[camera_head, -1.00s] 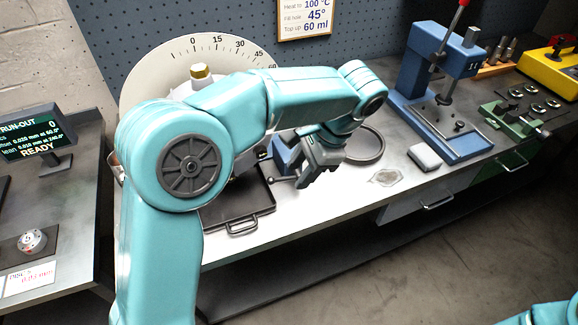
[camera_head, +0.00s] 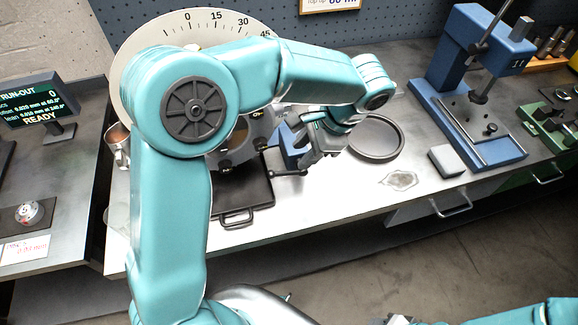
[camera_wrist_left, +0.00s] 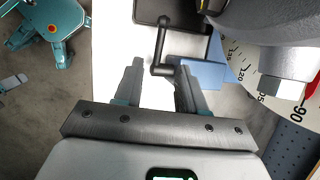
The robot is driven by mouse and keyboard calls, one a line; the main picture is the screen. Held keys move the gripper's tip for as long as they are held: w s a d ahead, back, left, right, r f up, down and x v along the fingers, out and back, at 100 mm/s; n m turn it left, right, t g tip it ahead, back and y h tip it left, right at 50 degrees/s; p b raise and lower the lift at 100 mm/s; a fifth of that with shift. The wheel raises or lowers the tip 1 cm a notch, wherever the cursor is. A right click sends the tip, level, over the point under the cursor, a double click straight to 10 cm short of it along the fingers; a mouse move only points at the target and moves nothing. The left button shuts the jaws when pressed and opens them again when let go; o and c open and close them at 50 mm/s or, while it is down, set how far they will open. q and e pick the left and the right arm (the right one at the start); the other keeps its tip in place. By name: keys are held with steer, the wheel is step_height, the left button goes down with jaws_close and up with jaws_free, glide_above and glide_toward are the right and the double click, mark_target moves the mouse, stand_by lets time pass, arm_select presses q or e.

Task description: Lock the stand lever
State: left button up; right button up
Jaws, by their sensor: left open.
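The blue stand (camera_head: 292,152) is on the bench, partly hidden behind my left arm. Its dark lever (camera_head: 288,173) is a thin rod near the right edge of the black tray. In the left wrist view the lever (camera_wrist_left: 161,45) reaches down, with its end between the fingertips in the picture. The blue stand (camera_wrist_left: 205,73) shows behind the right finger. My left gripper (camera_head: 306,165) is open with its fingers at the lever's end. It also shows in the left wrist view (camera_wrist_left: 160,74); contact is not clear. My right gripper is at most a sliver at the bottom edge.
The black tray (camera_head: 262,192) is beside the stand on the left, under my arm. A blue press (camera_head: 468,60) stands farther right. The bench front is mostly clear.

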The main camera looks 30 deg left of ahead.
mark_target(286, 172)
arm_select(q)
steer(key=x, duration=0.9)
steer(key=shift+s, duration=0.1)
steer(key=shift+d+f, duration=0.1)
steer(key=shift+f, duration=0.05)
jaws_close()
